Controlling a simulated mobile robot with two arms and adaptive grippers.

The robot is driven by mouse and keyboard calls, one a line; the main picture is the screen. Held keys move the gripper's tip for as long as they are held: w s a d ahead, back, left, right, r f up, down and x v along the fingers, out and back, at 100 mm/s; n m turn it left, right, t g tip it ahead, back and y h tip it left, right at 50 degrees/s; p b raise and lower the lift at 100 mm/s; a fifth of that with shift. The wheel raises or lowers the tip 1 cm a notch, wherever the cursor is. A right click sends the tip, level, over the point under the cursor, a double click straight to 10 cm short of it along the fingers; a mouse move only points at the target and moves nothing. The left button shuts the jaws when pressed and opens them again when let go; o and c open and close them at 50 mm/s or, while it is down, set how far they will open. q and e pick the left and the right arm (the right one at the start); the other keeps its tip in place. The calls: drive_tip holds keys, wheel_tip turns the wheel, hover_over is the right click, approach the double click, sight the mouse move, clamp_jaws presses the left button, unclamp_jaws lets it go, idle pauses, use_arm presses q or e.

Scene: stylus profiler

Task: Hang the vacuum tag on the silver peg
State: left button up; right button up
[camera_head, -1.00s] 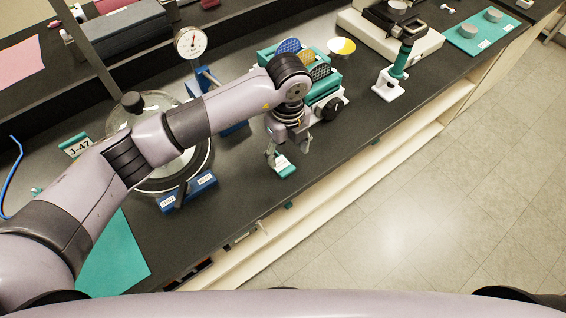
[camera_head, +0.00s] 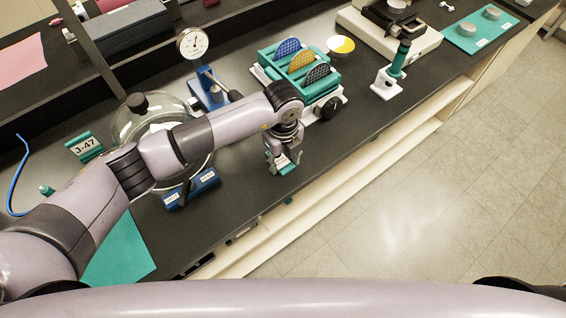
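A small white and teal tag (camera_head: 288,168), which looks like the vacuum tag, is at the front edge of the black bench. No lettering on it can be read. My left gripper (camera_head: 283,161) is right over it, pointing down, with its fingers apart on either side of the tag. The gripper hides part of the tag, and I cannot tell whether the fingers touch it. I cannot make out a silver peg in this view. My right gripper is not in view.
A teal rack (camera_head: 325,88) with coloured discs stands behind the gripper. A dial gauge (camera_head: 193,42), a glass vessel (camera_head: 125,127) and a J-47 sign (camera_head: 85,147) are to the left.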

sight(283, 164)
use_arm(q)
drive_tip(key=c, duration=0.4)
drive_tip(key=shift+o, duration=0.2)
drive_tip(key=shift+r, duration=0.1)
drive_tip(key=shift+r, duration=0.45)
wheel_tip(283, 164, up, 19)
drive_tip(key=b, duration=0.5)
drive_tip(key=shift+o, duration=1)
clamp_jaws()
